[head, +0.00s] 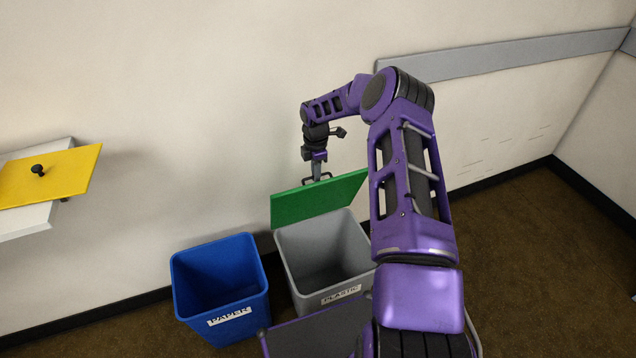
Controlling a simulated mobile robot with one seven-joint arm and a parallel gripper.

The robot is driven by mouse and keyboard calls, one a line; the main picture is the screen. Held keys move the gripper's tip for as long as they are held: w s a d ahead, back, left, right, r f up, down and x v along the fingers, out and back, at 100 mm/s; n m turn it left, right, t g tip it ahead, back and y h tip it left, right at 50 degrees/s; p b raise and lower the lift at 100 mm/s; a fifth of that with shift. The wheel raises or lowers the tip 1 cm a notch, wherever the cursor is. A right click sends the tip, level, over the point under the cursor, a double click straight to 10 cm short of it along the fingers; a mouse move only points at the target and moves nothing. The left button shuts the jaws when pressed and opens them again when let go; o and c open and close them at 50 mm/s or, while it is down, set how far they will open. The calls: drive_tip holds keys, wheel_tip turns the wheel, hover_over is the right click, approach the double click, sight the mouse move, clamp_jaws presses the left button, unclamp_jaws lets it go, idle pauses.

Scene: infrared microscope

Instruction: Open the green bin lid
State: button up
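The green lid (318,196) is raised and tilted above the back of the grey bin labelled PLASTIC (330,296). The bin's mouth is largely uncovered and its inside shows, with no contents visible. My gripper (317,175) points down at the dark handle on the lid's upper edge and appears shut on it. The fingertips are small and partly hidden by the handle. My purple arm covers the lid's right end and part of the bin's right side.
An open blue bin labelled PAPER (222,291) stands just left of the grey bin. A yellow panel with a black knob (48,177) lies on a white surface (27,222) at the left. The wall is close behind the bins. Brown floor (535,270) is clear at right.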

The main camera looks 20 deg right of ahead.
drive_tip(key=w+b, duration=0.4)
drive_tip(key=w, duration=0.3)
drive_tip(key=shift+w+a+r+b, duration=0.15)
drive_tip(key=shift+w+r+b, duration=0.15)
drive_tip(key=shift+b, duration=0.05)
idle(0.4)
drive_tip(key=o, duration=0.6)
drive_tip(key=shift+c, duration=0.2)
drive_tip(key=shift+w+r, duration=0.1)
drive_tip(key=shift+r, duration=0.3)
drive_tip(key=shift+w+r, duration=0.2)
drive_tip(key=shift+r, duration=0.95)
